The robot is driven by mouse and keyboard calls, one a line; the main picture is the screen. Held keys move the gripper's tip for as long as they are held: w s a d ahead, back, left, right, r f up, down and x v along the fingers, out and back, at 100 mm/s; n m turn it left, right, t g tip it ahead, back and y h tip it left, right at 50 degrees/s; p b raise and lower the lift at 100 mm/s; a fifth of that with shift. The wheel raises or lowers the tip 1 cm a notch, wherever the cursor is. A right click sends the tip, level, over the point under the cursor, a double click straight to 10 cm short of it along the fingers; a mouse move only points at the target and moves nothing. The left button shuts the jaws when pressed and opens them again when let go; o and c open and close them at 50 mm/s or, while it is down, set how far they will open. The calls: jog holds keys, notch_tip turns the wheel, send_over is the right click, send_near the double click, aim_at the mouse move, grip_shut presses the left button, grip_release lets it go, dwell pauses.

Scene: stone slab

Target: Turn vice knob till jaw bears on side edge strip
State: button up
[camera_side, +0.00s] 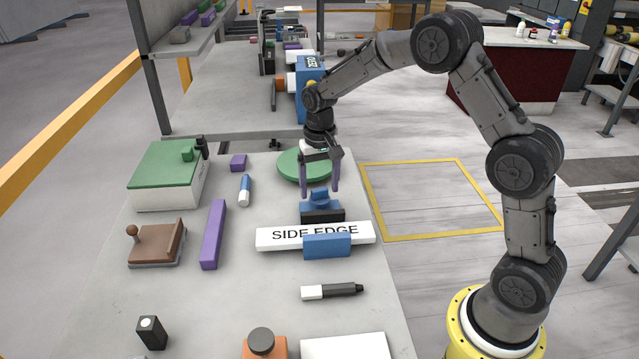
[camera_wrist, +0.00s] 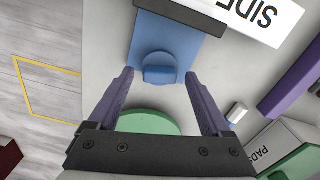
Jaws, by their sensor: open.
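The vice has a blue knob (camera_side: 319,196) on a blue body, with a black jaw (camera_side: 322,216) facing the strip. The white strip marked SIDE EDGE (camera_side: 283,236) lies between that jaw and a blue block (camera_side: 327,247) on its near side. Whether the black jaw touches the strip is unclear. My gripper (camera_side: 320,190) points down with its purple fingers apart at the knob. In the wrist view, the knob (camera_wrist: 159,68) shows between and slightly past the fingertips (camera_wrist: 159,75), with visible space on both sides. The gripper holds nothing.
A round green pad (camera_side: 290,165) lies behind the vice. A purple bar (camera_side: 213,235), a blue-white piece (camera_side: 245,190) and a brown block with a knob (camera_side: 157,243) are to the left. A marker (camera_side: 332,291) lies in front. The slab's right edge is close.

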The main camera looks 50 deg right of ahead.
aim_at(319, 190)
jog(key=shift+r, duration=0.1)
notch_tip(319, 190, up, 14)
jog(key=shift+f, duration=0.2)
dwell(0.4)
jog(key=s+a+r+n+t, duration=0.1)
jog(key=s+a+r+t, duration=0.1)
jog(key=s+r, duration=0.45)
jog(key=s+a+r+n+t, duration=0.1)
jog(key=s+a+r+t, duration=0.15)
jog(key=s+r, duration=0.4)
jog(key=s+f+n, duration=0.2)
jog(key=s+f, duration=0.3)
jog(key=s, duration=0.3)
jog(key=s+a+f+n+t, duration=0.1)
jog(key=s+f+n, duration=0.1)
jog(key=s+f, duration=0.4)
jog(key=shift+s+a, duration=0.25)
jog(key=shift+s, duration=0.85)
